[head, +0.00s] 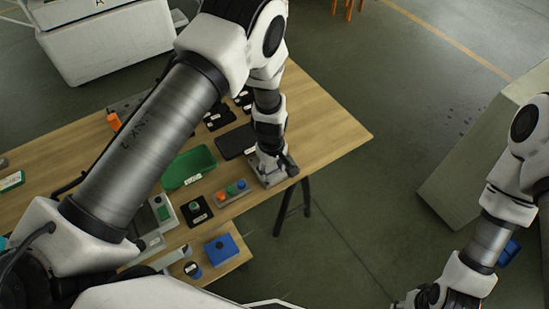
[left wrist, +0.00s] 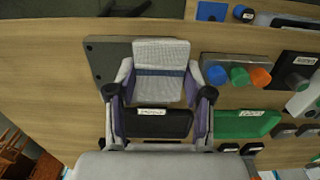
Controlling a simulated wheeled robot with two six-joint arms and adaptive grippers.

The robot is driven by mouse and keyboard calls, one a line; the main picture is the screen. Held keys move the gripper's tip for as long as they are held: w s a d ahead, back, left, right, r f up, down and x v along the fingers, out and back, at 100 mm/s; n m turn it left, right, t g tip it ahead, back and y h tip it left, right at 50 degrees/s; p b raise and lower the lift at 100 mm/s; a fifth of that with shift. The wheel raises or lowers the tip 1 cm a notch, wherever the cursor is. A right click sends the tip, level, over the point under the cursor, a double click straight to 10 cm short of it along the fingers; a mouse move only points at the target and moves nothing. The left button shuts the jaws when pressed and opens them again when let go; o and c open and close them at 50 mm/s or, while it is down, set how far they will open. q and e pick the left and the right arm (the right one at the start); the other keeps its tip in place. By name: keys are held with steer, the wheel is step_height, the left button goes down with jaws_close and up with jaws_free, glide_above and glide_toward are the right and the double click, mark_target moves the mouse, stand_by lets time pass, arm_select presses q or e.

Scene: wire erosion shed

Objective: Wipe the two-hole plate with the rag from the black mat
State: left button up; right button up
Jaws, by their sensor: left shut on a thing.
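My left gripper (head: 276,162) is shut on the rag (left wrist: 160,58), a light grey ribbed cloth with a blue stripe, held between the fingers in the left wrist view (left wrist: 160,85). The rag is over the grey two-hole plate (left wrist: 103,62), which shows under the gripper in the head view (head: 271,182). I cannot tell if the rag touches the plate. The black mat (head: 236,142) lies bare beside the plate; it also shows in the left wrist view (left wrist: 158,123). My right gripper (head: 428,297) is at the bottom edge, partly cut off.
A green tray (head: 189,167) and a strip with orange, green and blue knobs (head: 231,192) stand near the plate. A blue box (head: 221,249) is at the table's near side. The table's (head: 335,132) right end is clear. A white machine (head: 105,42) stands behind.

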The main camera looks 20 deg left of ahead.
arm_select(q)
step_height(320, 180, up, 3)
steer(key=shift+d+f+p, duration=0.1)
steer(key=shift+d+p, duration=0.05)
steer(key=shift+p, duration=0.65)
steer(key=shift+r+p, duration=0.35)
steer(key=shift+r, duration=0.25)
arm_select(e)
steer(key=r, duration=0.1)
steer(key=d+r, duration=0.1)
steer(key=shift+w+d+r, duration=0.1)
steer(key=shift+w+r, duration=0.05)
steer(key=shift+r, duration=0.2)
